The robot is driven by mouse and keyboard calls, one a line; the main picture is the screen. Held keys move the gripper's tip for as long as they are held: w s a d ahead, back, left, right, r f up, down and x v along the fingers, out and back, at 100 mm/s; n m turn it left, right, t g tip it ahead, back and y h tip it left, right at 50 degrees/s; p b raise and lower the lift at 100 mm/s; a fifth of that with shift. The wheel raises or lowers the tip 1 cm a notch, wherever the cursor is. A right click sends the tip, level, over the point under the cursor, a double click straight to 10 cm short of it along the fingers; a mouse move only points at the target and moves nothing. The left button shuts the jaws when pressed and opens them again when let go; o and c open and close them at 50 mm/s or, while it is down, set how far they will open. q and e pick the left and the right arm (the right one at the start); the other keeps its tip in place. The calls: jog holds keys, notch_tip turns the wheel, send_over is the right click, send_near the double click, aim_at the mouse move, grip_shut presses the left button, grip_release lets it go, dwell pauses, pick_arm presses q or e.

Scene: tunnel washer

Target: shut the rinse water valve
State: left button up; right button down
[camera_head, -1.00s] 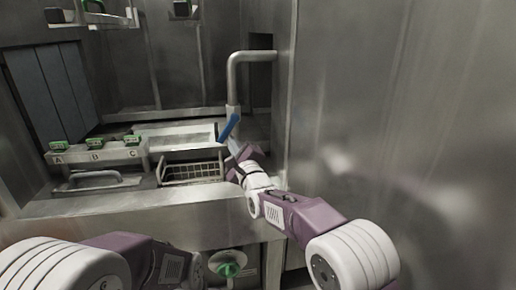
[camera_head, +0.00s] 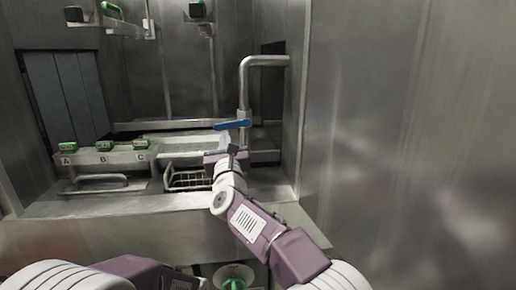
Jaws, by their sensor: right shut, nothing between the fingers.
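The rinse water valve shows as a blue lever (camera_head: 233,124) on the upright part of a steel pipe (camera_head: 244,90) at the back right of the washer. The lever lies nearly level, crosswise to the pipe, with its long end to the left. My right gripper (camera_head: 226,143) is shut and empty just below the lever. I cannot tell whether its fingertips touch the lever.
A wire basket (camera_head: 188,181) sits left of my right gripper. Green clips on a rail (camera_head: 103,157) marked A, B and C stand further left, above a bar handle (camera_head: 97,183). A green knob (camera_head: 233,284) is below the front ledge. A steel wall (camera_head: 400,130) closes off the right.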

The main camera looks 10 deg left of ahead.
jog(key=shift+a+r+m, duration=0.15)
jog(key=shift+r+m, duration=0.25)
jog(key=shift+m, duration=0.3)
